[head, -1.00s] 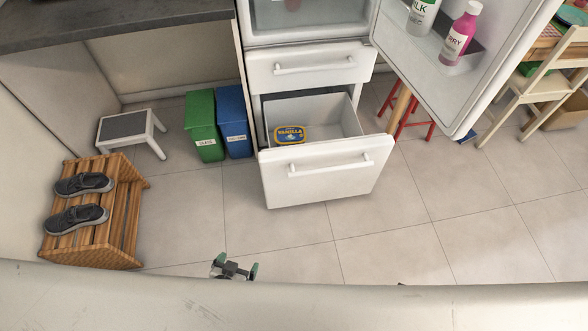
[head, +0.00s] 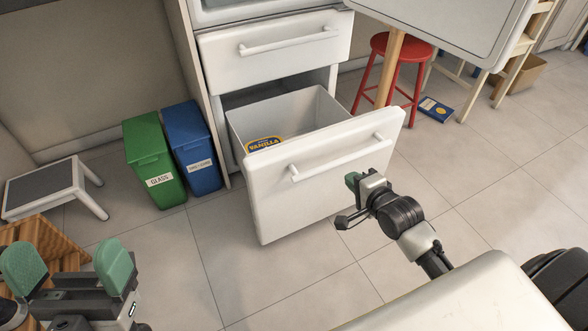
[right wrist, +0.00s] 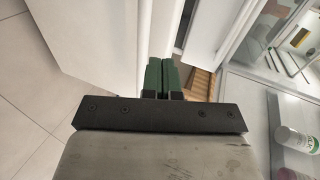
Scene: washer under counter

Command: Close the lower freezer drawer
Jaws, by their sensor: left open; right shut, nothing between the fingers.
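The lower freezer drawer (head: 320,170) is pulled well out, with its white front and bar handle (head: 340,158) facing me. My left gripper (head: 68,266) is open and empty at the lower left, away from the drawer.
The upper drawer (head: 275,50) is shut. The open fridge door (head: 460,30) hangs at upper right. Green (head: 154,160) and blue (head: 193,148) bins stand left of the freezer, beside a step stool (head: 50,188). A red stool (head: 395,70) stands behind right. Floor in front is clear.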

